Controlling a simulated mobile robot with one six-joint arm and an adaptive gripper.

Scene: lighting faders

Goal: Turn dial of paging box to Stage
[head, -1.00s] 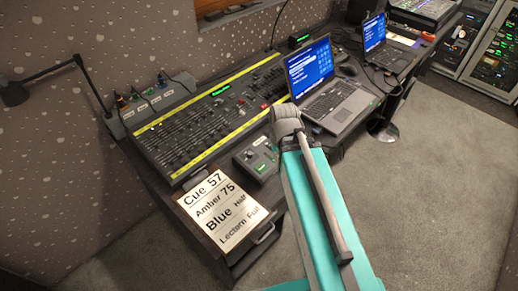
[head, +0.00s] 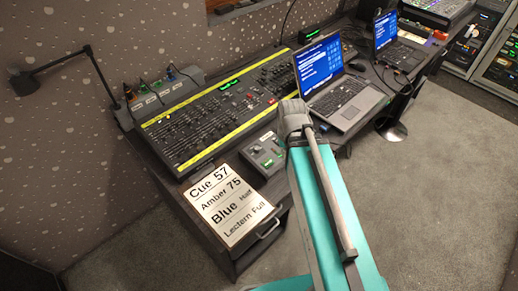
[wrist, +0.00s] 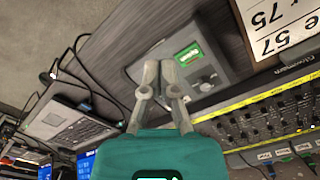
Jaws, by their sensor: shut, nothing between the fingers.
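A small grey box with a round dial and a lit green display, which looks like the paging box (head: 264,155), sits on the desk between the white cue sheet and the open laptop. The dial's lettering is too small to read. In the head view my arm hides my gripper.
The white cue sheet (head: 229,205) lies at the desk's near corner. A long fader console (head: 205,120) runs behind the box. The open laptop (head: 338,90) is right of it. A desk lamp (head: 70,60) stands far left. Open carpet (head: 440,190) lies to the right.

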